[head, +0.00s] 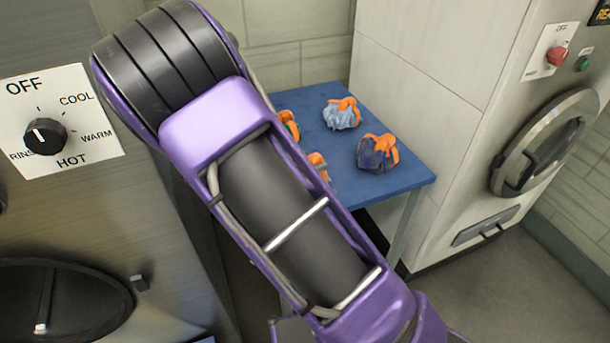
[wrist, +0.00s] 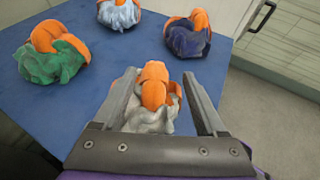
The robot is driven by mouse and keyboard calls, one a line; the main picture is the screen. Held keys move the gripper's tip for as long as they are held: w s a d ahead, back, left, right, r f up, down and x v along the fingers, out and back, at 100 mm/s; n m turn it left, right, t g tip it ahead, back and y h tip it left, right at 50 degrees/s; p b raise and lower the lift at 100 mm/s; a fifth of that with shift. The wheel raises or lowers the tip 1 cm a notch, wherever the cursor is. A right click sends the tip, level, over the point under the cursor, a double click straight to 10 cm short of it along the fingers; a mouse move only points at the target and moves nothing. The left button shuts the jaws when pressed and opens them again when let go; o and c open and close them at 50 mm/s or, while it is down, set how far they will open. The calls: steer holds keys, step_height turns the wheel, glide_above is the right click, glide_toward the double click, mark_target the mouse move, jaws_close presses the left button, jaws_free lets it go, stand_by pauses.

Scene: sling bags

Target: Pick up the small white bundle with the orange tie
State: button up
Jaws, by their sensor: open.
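The small white bundle (wrist: 150,118) with an orange tie (wrist: 155,86) sits on the blue table near its front edge in the wrist view. My gripper (wrist: 165,85) is open, with one finger on each side of the bundle. The jaw base hides the bundle's lower part, and I cannot tell whether a finger touches it. In the head view my arm covers most of this spot, and only part of an orange tie (head: 318,163) shows beside the arm. My gripper is not visible in the head view.
On the blue table (head: 400,178) also sit a green bundle (wrist: 52,62), a pale blue bundle (wrist: 118,15) and a dark navy bundle (wrist: 186,42), all with orange ties. A white machine (head: 450,110) stands right of the table.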

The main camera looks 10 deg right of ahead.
mark_target(319, 156)
steer(key=x, duration=0.2)
steer(key=b+x, duration=0.1)
steer(key=x, duration=0.2)
steer(key=shift+w+a, duration=0.1)
steer(key=shift+w, duration=0.25)
jaws_close()
